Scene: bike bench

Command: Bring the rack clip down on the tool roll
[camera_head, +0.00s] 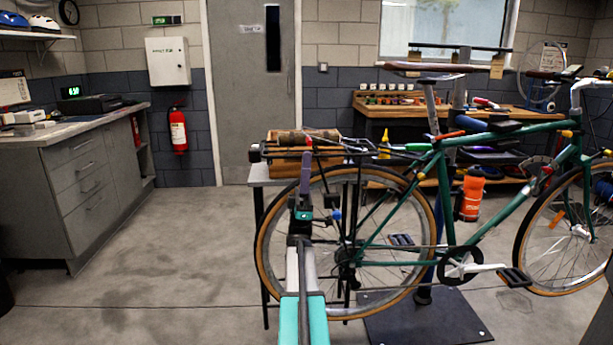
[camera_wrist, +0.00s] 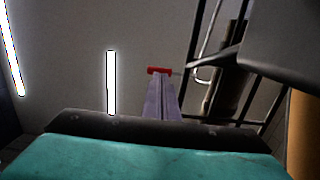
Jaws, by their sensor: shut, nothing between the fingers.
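The tool roll (camera_head: 318,134) looks like a brown bundle lying across the bike's rear rack (camera_head: 270,151). A small red tab (camera_head: 308,141), which looks like the end of the rack clip, shows just above my fingertips; it also shows in the wrist view (camera_wrist: 159,70), with a thin metal wire running right from it. My gripper (camera_head: 306,155) has purple fingers pointing up, beside the rack. In the wrist view its fingers (camera_wrist: 160,82) are together and empty, just below the red tab. I cannot tell whether they touch it. The clip's hinge is not clear.
The green bike (camera_head: 437,180) stands on a repair stand with a dark base plate (camera_head: 425,320). Its rear wheel (camera_head: 262,255) is close beside my arm. A small table (camera_head: 262,178) is behind the wheel. Floor at the left is clear up to the grey cabinets (camera_head: 85,190).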

